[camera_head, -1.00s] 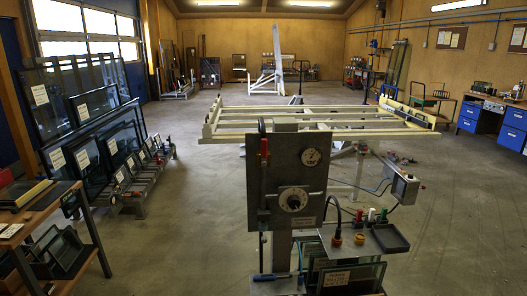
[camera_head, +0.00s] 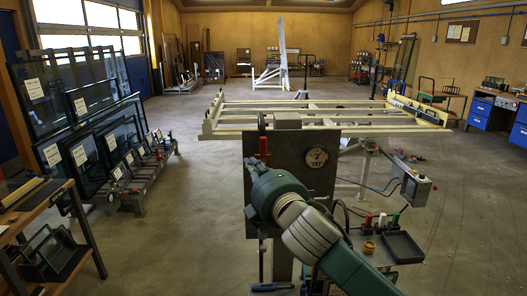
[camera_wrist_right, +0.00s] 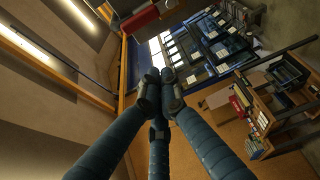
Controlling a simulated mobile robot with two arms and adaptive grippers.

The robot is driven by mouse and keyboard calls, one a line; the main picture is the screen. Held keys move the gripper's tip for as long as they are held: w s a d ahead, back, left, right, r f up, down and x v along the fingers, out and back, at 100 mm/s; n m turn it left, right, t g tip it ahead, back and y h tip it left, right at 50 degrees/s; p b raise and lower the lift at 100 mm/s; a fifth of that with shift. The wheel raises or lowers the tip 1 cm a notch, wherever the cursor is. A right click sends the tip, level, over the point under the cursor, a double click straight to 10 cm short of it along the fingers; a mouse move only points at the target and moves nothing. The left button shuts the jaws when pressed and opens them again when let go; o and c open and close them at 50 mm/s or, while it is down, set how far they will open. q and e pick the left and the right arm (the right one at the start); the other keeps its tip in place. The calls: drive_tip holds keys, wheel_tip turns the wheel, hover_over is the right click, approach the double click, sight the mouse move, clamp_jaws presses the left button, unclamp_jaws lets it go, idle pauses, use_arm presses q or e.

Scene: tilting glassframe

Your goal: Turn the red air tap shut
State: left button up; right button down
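The red air tap (camera_head: 263,148) is an upright red handle at the upper left of the grey control panel (camera_head: 288,150). A red bar, possibly the tap, shows near the top of that view (camera_wrist_right: 140,18). My left gripper is not in view.
The pale frame table (camera_head: 330,115) stands behind the panel. Glass racks (camera_head: 100,150) stand at the left, with a bench at the left edge. Floor between is clear.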

sight(263, 152)
drive_tip(key=p+x, duration=0.3)
drive_tip(key=x, duration=0.7)
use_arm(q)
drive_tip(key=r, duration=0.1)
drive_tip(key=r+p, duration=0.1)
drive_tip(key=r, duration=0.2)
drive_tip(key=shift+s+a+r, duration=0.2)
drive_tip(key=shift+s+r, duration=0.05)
use_arm(e)
drive_tip(key=d, duration=0.4)
drive_tip(key=shift+s, duration=0.3)
drive_tip(key=shift+a, duration=0.1)
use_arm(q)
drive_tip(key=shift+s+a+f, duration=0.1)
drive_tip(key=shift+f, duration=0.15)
use_arm(e)
drive_tip(key=shift+d+m, duration=0.25)
drive_tip(key=shift+m, duration=0.05)
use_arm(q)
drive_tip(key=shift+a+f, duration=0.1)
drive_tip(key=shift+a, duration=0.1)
use_arm(e)
drive_tip(key=shift+d, duration=0.1)
